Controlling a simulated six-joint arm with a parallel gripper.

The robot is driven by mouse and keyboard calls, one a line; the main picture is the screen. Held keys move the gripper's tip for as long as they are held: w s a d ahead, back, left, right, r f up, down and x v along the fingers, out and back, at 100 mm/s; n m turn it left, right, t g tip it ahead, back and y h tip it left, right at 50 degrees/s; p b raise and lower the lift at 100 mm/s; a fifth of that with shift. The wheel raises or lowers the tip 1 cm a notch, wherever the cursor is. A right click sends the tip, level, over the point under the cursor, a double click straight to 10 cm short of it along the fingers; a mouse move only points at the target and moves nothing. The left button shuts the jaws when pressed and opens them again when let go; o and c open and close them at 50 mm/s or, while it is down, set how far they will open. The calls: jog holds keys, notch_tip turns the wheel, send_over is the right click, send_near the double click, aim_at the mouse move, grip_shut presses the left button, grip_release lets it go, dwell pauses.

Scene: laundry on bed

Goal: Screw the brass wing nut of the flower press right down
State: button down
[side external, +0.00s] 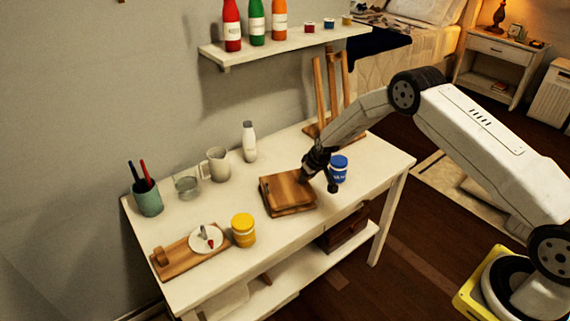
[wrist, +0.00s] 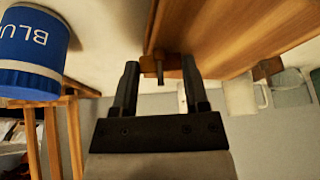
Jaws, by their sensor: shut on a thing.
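The wooden flower press (side external: 288,194) lies on the white table in the side view. In the wrist view its wooden board (wrist: 220,28) fills the upper right. My gripper (side external: 318,184) is at the press's right-hand side, pointing down. In the wrist view my gripper (wrist: 160,70) has its fingers on either side of the brownish brass wing nut (wrist: 172,66), shut on its wings. A grey bolt end stands out through the nut. A second bolt (wrist: 262,70) shows farther along the board. The gap between nut and board is hard to judge.
A blue paint jar (side external: 339,169) stands close right of my gripper, and also shows in the wrist view (wrist: 32,50). A wooden easel (side external: 334,95) stands behind.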

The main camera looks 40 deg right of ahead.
jog(key=shift+a+m+h, duration=0.1)
jog(key=shift+m+h, duration=0.3)
jog(key=shift+m, duration=0.5)
jog(key=shift+m+h, duration=0.4)
jog(key=shift+m, duration=0.7)
jog(key=shift+w+a+m, duration=0.1)
jog(key=shift+m, duration=0.6)
jog(key=shift+c, duration=0.4)
grip_release()
jog(key=shift+r+g, duration=0.15)
jog(key=shift+g, duration=0.15)
jog(key=v, duration=0.7)
jog(key=shift+a+r, duration=0.15)
jog(key=shift+r, duration=0.1)
